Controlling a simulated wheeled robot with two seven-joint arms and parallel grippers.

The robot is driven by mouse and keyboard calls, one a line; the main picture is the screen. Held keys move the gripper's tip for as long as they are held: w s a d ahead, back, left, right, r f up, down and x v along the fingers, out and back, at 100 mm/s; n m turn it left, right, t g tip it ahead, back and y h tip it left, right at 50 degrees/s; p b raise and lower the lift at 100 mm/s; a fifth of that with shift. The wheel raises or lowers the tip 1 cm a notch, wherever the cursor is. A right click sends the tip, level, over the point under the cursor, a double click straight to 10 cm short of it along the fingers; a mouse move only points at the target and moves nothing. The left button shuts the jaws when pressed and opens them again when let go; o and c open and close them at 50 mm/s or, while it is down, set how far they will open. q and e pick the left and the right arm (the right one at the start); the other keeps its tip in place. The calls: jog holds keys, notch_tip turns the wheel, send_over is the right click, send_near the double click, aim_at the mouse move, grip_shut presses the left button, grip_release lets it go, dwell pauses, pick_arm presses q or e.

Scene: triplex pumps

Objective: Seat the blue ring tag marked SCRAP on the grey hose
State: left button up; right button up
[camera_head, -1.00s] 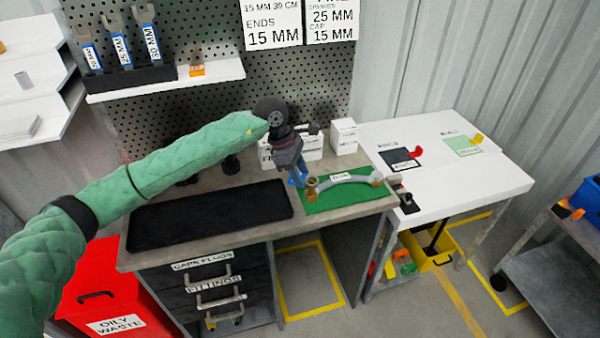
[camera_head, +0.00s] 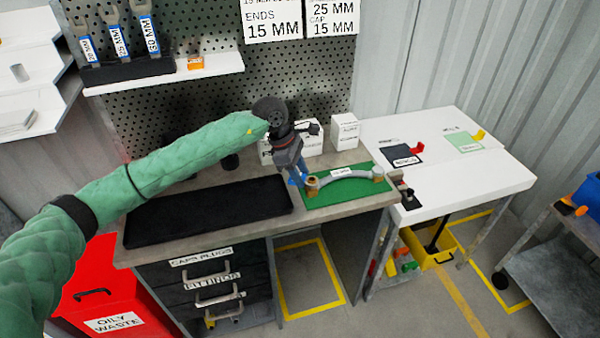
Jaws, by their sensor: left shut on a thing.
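The grey hose (camera_head: 350,174) lies arched on a green mat (camera_head: 345,197) at the right end of the bench. It has brass-coloured end fittings and a white label at its middle. My left gripper (camera_head: 297,179) points down beside the hose's left end, at the mat's left edge. It is shut on a small blue thing, seemingly the blue ring tag (camera_head: 298,180), mostly hidden by the fingers. The SCRAP marking cannot be read, and I cannot tell whether the tag touches the hose. My right gripper is not in view.
A black mat (camera_head: 205,212) lies left of the green mat. White boxes (camera_head: 345,132) stand behind the hose. A white table (camera_head: 470,180) with red and yellow hooked items adjoins on the right. A small clamp-like fixture (camera_head: 404,192) sits at the bench's right edge.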

pick_arm(q)
jog(key=shift+f+b, duration=0.7)
jog(key=shift+f, duration=0.15)
jog(key=o, duration=1.1)
jog(key=shift+r, duration=0.1)
jog(key=b+v, duration=0.2)
jog(key=v, duration=0.4)
jog(key=shift+a+r, duration=0.15)
jog(key=shift+r, duration=0.05)
jog(key=shift+a+r, duration=0.25)
jog(key=shift+r, duration=0.35)
